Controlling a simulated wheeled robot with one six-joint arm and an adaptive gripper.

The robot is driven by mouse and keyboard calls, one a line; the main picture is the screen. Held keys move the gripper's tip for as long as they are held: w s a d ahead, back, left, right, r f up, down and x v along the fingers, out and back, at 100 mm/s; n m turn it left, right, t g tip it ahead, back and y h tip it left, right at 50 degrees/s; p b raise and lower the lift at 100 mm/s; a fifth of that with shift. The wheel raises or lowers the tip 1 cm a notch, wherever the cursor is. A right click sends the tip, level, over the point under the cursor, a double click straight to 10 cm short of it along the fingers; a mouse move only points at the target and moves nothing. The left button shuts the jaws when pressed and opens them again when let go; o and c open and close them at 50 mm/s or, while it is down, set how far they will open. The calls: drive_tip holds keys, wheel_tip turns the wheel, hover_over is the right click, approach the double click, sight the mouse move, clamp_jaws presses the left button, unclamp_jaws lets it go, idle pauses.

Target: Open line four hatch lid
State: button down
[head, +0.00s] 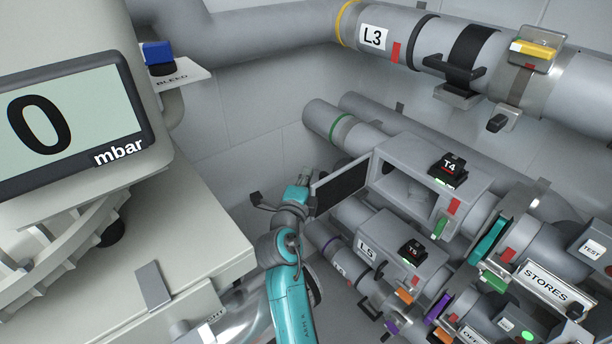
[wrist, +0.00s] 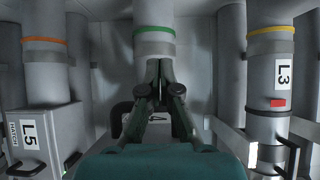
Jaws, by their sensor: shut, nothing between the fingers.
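The line four housing (head: 425,165) is a grey box with a black T4 unit (head: 449,168) on top, on the pipe with the green band (head: 340,128). Its hatch lid (head: 342,187), a dark panel in a light frame, stands swung out at the left end, leaving the front opening (head: 402,190) uncovered. My gripper (head: 304,174) is just left of the lid's outer edge; contact cannot be told. In the wrist view my gripper (wrist: 159,66) is shut and empty, its tips in front of the green-banded pipe (wrist: 153,35).
The L5 housing (head: 375,250) lies below line four, and the L3 pipe (head: 400,40) runs above it. A large gauge cabinet (head: 120,210) stands close on the left. Bare wall (head: 240,120) shows between the cabinet and the pipes.

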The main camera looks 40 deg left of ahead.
drive_tip(key=shift+w+d+r, duration=0.15)
drive_tip(key=shift+w+d, duration=0.1)
drive_tip(key=shift+w, duration=0.05)
